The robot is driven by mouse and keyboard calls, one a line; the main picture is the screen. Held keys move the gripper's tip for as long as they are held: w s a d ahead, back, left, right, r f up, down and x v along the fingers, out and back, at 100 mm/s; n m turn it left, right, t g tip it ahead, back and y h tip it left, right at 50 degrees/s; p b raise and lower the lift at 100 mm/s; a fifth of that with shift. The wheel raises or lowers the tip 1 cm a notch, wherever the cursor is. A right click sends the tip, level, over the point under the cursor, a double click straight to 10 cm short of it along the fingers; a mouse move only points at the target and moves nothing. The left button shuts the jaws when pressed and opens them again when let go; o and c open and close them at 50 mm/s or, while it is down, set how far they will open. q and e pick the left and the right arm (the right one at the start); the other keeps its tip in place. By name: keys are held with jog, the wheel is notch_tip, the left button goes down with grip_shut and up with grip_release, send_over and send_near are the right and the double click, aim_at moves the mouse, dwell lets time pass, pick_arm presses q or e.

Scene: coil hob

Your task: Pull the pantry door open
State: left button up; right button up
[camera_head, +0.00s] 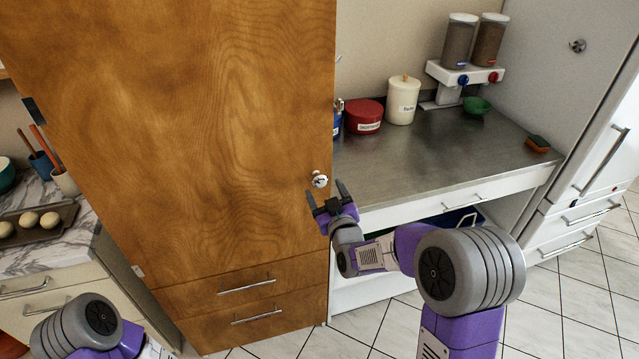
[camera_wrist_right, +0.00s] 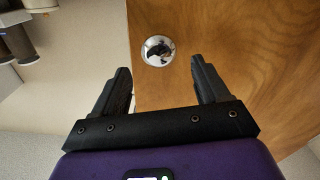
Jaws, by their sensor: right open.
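The pantry door (camera_head: 190,130) is a tall brown wooden panel on the left of the head view and looks shut, with hinges at its left edge. Its round metal knob (camera_head: 319,180) sits near the right edge. My right gripper (camera_head: 325,191) is open just below and in front of the knob, with a finger to either side. In the right wrist view the knob (camera_wrist_right: 158,50) shows beyond the open fingertips of the right gripper (camera_wrist_right: 160,65), between their lines and apart from them. My left gripper is out of view; only part of that arm shows at the lower left.
Two wooden drawers (camera_head: 246,302) sit below the door. A steel counter (camera_head: 440,155) on the right holds a red canister (camera_head: 363,117), a cream canister (camera_head: 403,100) and dispensers (camera_head: 459,42). A marble counter (camera_head: 50,258) is at left. Tiled floor (camera_head: 570,290) lies in front.

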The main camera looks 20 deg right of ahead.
aim_at(320, 183)
jog(key=w, duration=0.5)
jog(key=shift+w+f, duration=0.1)
jog(key=shift+w, duration=0.25)
jog(key=shift+a, duration=0.1)
grip_shut()
